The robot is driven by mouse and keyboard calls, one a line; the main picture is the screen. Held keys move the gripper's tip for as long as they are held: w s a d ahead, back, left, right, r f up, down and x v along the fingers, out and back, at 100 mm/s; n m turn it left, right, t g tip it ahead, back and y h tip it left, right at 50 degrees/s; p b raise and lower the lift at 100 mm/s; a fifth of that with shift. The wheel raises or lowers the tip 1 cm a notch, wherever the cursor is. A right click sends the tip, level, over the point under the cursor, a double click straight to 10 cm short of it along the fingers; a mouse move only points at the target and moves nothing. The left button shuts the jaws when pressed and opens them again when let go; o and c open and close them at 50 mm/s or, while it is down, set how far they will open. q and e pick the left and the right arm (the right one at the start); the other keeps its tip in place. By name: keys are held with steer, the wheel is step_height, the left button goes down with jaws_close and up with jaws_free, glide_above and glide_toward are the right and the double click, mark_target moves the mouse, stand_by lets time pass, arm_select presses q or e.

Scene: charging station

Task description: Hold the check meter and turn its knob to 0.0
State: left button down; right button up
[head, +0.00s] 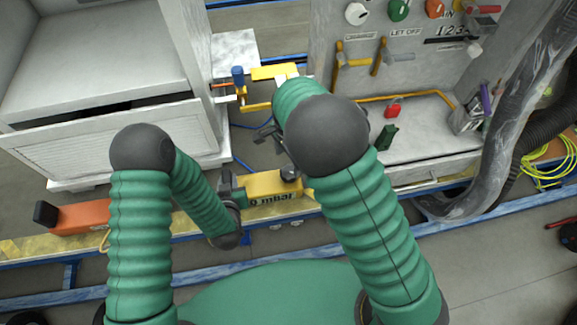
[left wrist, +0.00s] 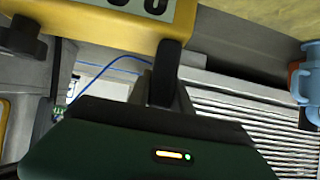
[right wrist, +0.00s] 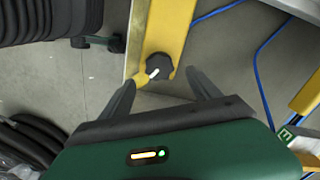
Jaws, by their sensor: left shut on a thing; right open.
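The yellow check meter (head: 262,184) is at the centre of the head view, above the yellow beam; "0 mbar" is legible on it, and any further digits are hidden. My left gripper (head: 228,190) is shut on its left end. In the left wrist view the meter (left wrist: 100,22) crosses the top, its display cut off. The dark knob (head: 290,174) is at the meter's right end. In the right wrist view the knob (right wrist: 157,66) has a white pointer mark and lies between and just beyond the open fingertips of my right gripper (right wrist: 160,88), with no contact visible.
A white panel (head: 390,75) with knobs and yellow levers stands behind at right. A louvred cabinet (head: 120,150) is at left. An orange device (head: 80,217) rests on the beam. A red padlock (head: 393,106) lies on the shelf. Thick hoses run at far right.

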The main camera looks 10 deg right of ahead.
arm_select(q)
steer(key=c, duration=1.1)
jaws_free()
arm_select(e)
step_height(320, 180, up, 5)
